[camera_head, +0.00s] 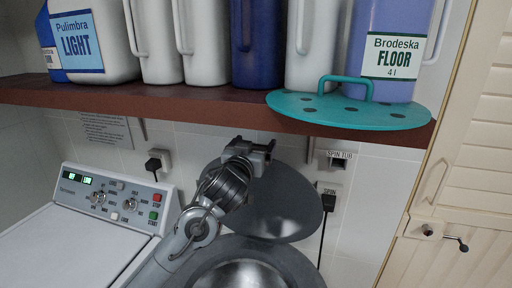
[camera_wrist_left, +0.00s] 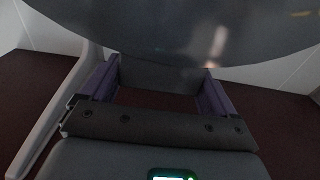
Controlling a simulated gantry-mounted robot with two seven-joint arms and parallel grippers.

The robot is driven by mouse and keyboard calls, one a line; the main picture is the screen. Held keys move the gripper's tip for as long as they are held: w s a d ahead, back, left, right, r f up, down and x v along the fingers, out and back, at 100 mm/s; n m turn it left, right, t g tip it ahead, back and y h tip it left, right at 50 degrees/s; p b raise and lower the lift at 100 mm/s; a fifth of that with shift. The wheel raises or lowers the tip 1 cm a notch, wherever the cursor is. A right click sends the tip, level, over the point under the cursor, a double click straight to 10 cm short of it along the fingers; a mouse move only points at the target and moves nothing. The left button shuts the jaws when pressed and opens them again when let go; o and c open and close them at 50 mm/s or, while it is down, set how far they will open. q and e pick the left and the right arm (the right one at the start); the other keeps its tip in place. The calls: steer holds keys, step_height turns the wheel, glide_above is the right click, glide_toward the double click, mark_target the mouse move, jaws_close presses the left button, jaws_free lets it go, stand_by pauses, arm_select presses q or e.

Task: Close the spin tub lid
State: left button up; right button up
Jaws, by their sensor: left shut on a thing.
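The spin tub lid (camera_head: 285,208) is a dark grey round disc. It stands raised at the back of the spin tub (camera_head: 308,270), whose round grey rim and shiny inside show at the bottom of the head view. My left gripper (camera_head: 262,150) is at the lid's upper edge, shut on a part of the lid. In the left wrist view the lid (camera_wrist_left: 180,30) fills the top, and a grey part of it sits between the purple fingers of my left gripper (camera_wrist_left: 157,88). My left forearm hides the lid's left side. My right gripper is not in view.
A brown shelf (camera_head: 150,98) with several bottles runs close above my left gripper. A teal lid with a handle (camera_head: 350,108) overhangs its front edge. The washer control panel (camera_head: 115,198) is at left, wall sockets (camera_head: 331,161) behind, a louvred cream door (camera_head: 475,160) at right.

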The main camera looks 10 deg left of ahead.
arm_select(q)
steer(key=s+a+f+t+b, duration=0.1)
steer(key=s+f+t+b, duration=0.2)
steer(key=s+b, duration=0.8)
steer(key=s+a+f+t+b, duration=0.2)
steer(key=s+f+t+b, duration=0.1)
steer(key=s+f+b, duration=0.5)
steer(key=s+b, duration=0.3)
steer(key=b, duration=0.2)
steer(key=shift+s+t+h, duration=0.3)
steer(key=shift+s+h, duration=0.05)
steer(key=shift+h, duration=0.05)
steer(key=o, duration=1.2)
steer(key=shift+s+f, duration=0.1)
steer(key=shift+f, duration=0.05)
steer(key=shift+p+v, duration=0.6)
steer(key=shift+v, duration=4.7)
